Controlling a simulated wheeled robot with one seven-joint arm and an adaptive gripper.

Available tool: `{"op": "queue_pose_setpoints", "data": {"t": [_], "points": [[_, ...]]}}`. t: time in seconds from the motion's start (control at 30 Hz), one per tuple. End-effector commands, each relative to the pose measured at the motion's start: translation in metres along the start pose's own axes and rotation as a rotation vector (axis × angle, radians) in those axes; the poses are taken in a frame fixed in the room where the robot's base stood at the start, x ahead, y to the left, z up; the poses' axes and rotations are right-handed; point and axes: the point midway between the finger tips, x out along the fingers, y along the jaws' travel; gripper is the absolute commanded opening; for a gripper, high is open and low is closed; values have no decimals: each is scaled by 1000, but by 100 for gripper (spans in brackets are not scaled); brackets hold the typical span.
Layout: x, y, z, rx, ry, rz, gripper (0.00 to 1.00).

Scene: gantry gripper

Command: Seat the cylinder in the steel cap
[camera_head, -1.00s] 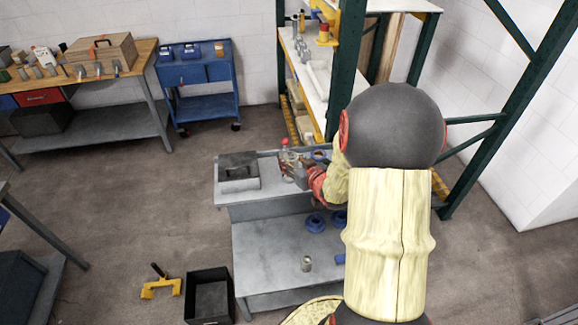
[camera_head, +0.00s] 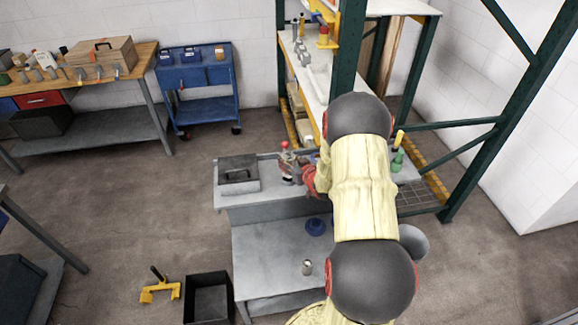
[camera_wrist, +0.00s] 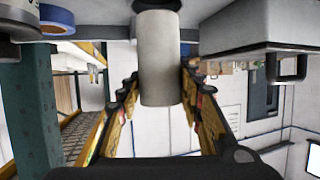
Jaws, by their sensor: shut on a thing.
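In the wrist view a plain light grey cylinder (camera_wrist: 161,60) stands between the two yellow-and-black fingers of my gripper (camera_wrist: 160,80), which is shut on it. The cylinder's far end meets a dark round shape at the top edge of the picture; I cannot tell whether this is the steel cap or whether they touch. In the head view my gripper (camera_head: 291,170) is over the upper bench top (camera_head: 275,178), partly hidden by my arm. The cylinder is too small to make out there. I cannot identify the steel cap for sure in either view.
A grey box with a handle (camera_head: 238,174) stands left of my gripper; it also shows close by in the wrist view (camera_wrist: 240,25). A blue ring (camera_head: 315,227) and a small metal cylinder (camera_head: 307,267) are on the lower shelf. A green rack post (camera_head: 345,60) rises behind.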

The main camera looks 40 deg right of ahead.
Motion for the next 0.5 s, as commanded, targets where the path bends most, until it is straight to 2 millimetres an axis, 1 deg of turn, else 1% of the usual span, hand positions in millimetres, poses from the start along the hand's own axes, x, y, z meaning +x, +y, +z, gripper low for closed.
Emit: {"op": "queue_pose_setpoints", "data": {"t": [0.03, 0.13, 0.5], "points": [[3, -1, 10, 2, -4, -1, 0], [7, 0, 20, 1, -2, -1, 0], [9, 0, 24, 0, 0, 0, 0]]}}
